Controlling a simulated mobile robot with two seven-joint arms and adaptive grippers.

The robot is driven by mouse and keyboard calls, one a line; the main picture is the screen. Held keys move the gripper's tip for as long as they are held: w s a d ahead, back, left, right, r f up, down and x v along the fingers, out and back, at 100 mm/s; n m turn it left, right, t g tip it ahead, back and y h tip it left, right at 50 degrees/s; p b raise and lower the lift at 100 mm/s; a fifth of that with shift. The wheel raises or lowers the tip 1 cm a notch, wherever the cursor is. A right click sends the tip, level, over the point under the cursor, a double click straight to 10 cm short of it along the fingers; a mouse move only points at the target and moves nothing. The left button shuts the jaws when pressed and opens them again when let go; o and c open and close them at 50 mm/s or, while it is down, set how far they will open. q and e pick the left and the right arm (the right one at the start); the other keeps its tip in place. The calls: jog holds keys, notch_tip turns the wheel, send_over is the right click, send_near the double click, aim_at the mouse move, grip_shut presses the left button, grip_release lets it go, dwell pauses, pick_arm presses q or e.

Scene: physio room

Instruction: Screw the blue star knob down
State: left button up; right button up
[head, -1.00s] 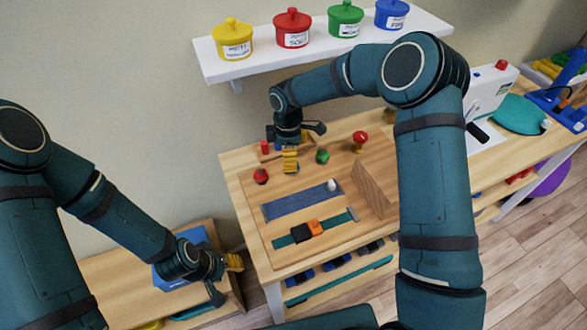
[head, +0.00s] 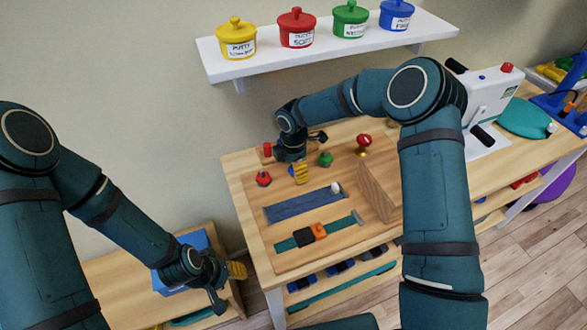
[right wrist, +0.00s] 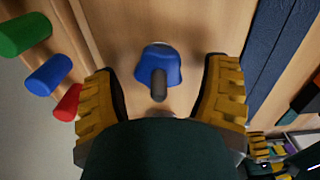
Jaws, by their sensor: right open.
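The blue star knob (right wrist: 158,66) shows in the right wrist view, on the wooden board (right wrist: 205,30) with a dark grey post standing up from its middle. My right gripper (right wrist: 162,78) is open, its yellow ridged fingers on either side of the knob with gaps on both sides, so it does not grip it.
A red knob (head: 263,179) and a green knob (head: 326,159) stand near the right gripper, with a red ball knob (head: 364,140) farther right. Red, blue (right wrist: 48,74) and green pegs line one side. A wooden divider (head: 378,192) rises at the right.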

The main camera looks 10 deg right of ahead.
jog(key=c, duration=1.2)
jog(key=shift+m, duration=0.3)
jog(key=m+b, duration=0.1)
jog(key=m, duration=0.3)
jog(key=shift+w+f, duration=0.1)
jog(key=shift+w, duration=0.05)
jog(key=m+b, duration=0.1)
jog(key=m, duration=0.5)
jog(key=shift+w, duration=0.15)
jog(key=m+b, duration=0.1)
jog(key=m, duration=0.3)
jog(key=shift+d+m, duration=0.1)
jog(key=shift+m, duration=0.2)
jog(key=m, duration=0.3)
jog(key=shift+w+d, duration=0.1)
jog(key=m, duration=0.4)
jog(key=shift+d, duration=0.1)
jog(key=shift+d+m+p, duration=0.1)
jog(key=shift+m+p, duration=0.3)
jog(key=shift+m, duration=1.5)
